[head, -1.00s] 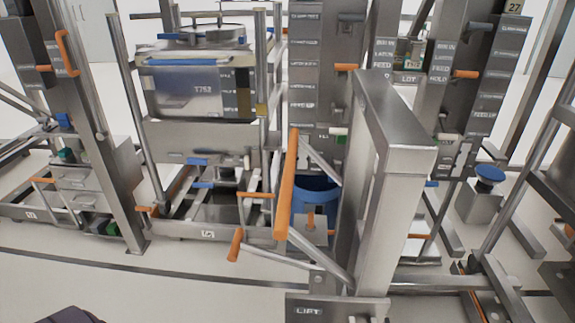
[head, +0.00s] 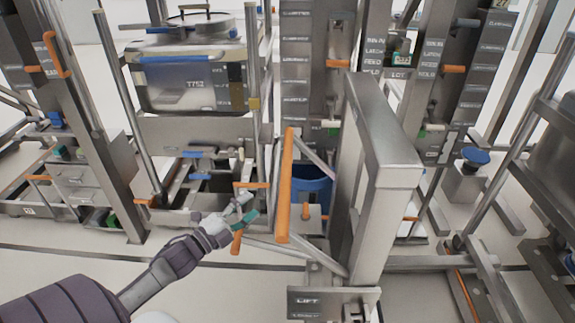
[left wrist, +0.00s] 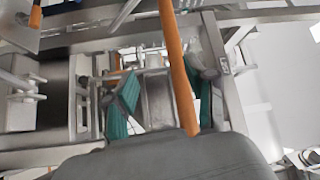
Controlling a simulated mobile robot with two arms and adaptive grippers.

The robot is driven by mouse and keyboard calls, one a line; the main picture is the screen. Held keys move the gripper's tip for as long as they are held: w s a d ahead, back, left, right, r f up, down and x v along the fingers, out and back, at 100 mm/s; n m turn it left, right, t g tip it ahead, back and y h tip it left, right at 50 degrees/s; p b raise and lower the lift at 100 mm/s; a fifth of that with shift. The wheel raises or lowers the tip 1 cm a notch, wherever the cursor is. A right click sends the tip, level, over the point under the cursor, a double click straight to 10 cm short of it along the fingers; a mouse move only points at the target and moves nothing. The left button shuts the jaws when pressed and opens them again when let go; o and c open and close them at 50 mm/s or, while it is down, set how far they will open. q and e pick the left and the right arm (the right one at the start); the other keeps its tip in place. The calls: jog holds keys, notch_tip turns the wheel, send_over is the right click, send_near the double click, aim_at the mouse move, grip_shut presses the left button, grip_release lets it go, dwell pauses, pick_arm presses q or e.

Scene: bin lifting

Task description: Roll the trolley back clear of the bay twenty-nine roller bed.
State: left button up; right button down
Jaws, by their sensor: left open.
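A steel lift frame labelled LIFT (head: 318,301) stands front centre, with a long upright orange bar (head: 284,185) on its left side. A short orange handle (head: 236,242) shows left of that bar. My left gripper (head: 247,207) is open beside the bar and just above the short handle. In the left wrist view an orange bar (left wrist: 178,70) passes between the gripper's teal finger pads (left wrist: 160,100); contact cannot be told. A steel bin marked T752 (head: 190,78) sits on a framed stand behind. No bay twenty-nine label is readable. My right gripper is out of view.
Steel columns with small label plates (head: 307,70) rise behind the lift frame. Another steel frame (head: 545,160) crowds the right edge.

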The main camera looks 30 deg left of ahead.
aim_at(287, 174)
pick_arm(q)
jog(key=shift+m+h, duration=0.4)
jog(key=x, duration=0.4)
jog(key=r+p+x, duration=0.1)
jog(key=x, duration=0.3)
jog(key=r+p+x, duration=0.1)
jog(key=x, duration=0.4)
jog(key=shift+s+d+r, duration=0.15)
jog(key=shift+s+r, duration=0.05)
jog(key=shift+w+d, duration=0.15)
jog(key=shift+w, duration=0.5)
grip_shut()
